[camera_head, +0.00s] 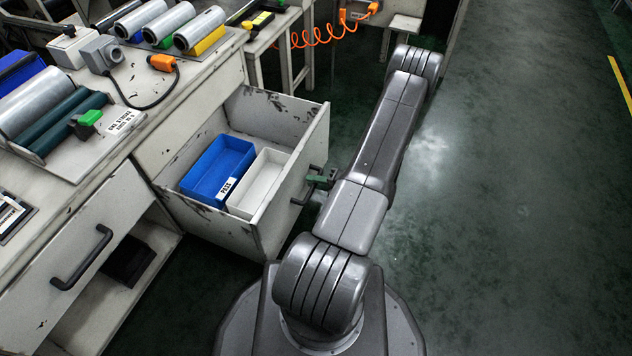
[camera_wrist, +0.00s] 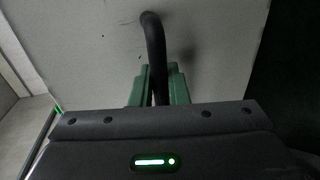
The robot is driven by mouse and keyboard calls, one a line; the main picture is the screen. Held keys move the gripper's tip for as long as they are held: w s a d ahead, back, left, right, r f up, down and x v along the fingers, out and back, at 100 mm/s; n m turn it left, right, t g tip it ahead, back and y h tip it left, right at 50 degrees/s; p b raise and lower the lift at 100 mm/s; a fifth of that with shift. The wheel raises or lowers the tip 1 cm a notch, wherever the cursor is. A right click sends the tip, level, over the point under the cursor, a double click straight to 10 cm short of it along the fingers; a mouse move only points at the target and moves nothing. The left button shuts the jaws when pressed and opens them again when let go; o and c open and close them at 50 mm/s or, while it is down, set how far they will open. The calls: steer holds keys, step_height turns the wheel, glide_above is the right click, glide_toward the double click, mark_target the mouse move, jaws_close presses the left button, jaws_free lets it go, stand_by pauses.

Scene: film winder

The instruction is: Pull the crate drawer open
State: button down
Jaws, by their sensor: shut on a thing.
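The crate drawer (camera_head: 297,150) is pulled out from the worn white bench. Inside it lie a blue tray (camera_head: 217,168) labelled PASS and a white tray (camera_head: 262,183). The drawer's dark bar handle (camera_head: 301,195) is on its front face. My gripper (camera_head: 321,180) is at this handle and is mostly hidden by my arm. In the wrist view, the green fingers (camera_wrist: 161,88) are shut on the dark handle (camera_wrist: 154,45), one on each side, close to the pale drawer front (camera_wrist: 220,50).
Film rolls (camera_head: 168,24) and a grey device (camera_head: 102,54) with an orange-plugged cable sit on the bench top. Another closed drawer has a dark handle (camera_head: 82,258) at lower left. Open green floor (camera_head: 510,180) lies to the right.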

steer(key=c, duration=1.5)
jaws_free()
steer(key=p+v, duration=0.3)
steer(key=v, duration=1)
steer(key=shift+d, duration=0.4)
steer(key=shift+b+x, duration=1.5)
steer(key=shift+x, duration=5.55)
steer(key=shift+s+r, duration=0.15)
